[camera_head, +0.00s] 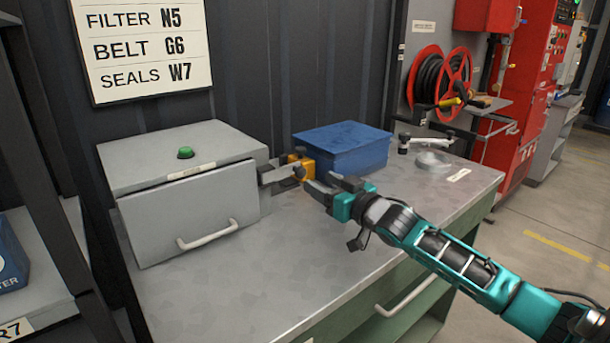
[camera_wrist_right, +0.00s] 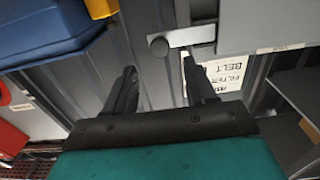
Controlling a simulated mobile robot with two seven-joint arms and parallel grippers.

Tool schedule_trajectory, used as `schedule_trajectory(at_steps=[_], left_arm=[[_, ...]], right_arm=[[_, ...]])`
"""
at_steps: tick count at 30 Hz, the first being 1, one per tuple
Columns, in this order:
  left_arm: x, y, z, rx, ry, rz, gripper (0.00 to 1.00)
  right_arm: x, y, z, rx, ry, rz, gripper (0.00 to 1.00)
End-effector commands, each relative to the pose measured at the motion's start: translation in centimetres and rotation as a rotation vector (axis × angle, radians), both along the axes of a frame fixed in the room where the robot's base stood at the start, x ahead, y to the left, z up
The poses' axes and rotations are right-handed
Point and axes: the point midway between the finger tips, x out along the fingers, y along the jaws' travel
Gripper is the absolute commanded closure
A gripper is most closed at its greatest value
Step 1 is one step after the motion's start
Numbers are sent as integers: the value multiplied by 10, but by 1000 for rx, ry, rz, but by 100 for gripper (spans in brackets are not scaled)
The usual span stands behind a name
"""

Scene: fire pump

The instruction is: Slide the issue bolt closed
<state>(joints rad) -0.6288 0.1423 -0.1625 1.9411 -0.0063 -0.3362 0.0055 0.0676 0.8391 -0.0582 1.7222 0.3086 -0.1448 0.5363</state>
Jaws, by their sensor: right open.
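The grey cabinet (camera_head: 185,205) with a hinged-looking front and pale handle stands on the bench. A pale metal bolt bar (camera_head: 278,175) sticks out from its right side and ends in a dark round knob (camera_head: 299,172). In the right wrist view the bar (camera_wrist_right: 192,37) and knob (camera_wrist_right: 158,46) lie just beyond my fingertips. An orange-yellow block (camera_head: 302,163) sits by the knob; in the wrist view this block (camera_wrist_right: 101,8) is apart from it. My right gripper (camera_head: 318,184) is open, its fingertips (camera_wrist_right: 162,76) spread either side of the knob's line. My left gripper is out of view.
A blue box (camera_head: 342,146) stands on the bench behind my right gripper. A green button (camera_head: 185,153) sits on the cabinet top. A tool (camera_head: 428,143) and a clear round item (camera_head: 433,158) lie at the back right. The bench front (camera_head: 260,285) is clear.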

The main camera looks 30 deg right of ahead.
Motion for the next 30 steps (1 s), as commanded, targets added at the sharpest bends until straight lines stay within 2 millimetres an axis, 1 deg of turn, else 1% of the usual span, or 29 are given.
schedule_trajectory(at_steps=[1, 9, 15, 21, 29, 30], left_arm=[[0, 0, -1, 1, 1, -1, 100], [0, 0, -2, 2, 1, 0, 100], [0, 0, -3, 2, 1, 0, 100], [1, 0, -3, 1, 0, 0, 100], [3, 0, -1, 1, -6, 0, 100], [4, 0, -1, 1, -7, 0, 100]], right_arm=[[7, 0, 1, 1, -3, -1, 44], [41, 3, 1, -1, -2, -1, 44], [59, 5, 0, 0, -1, 0, 44], [67, 6, 0, 0, 0, 1, 44], [67, 6, 0, 0, 1, 1, 44], [67, 6, 0, 0, 1, 1, 46]])
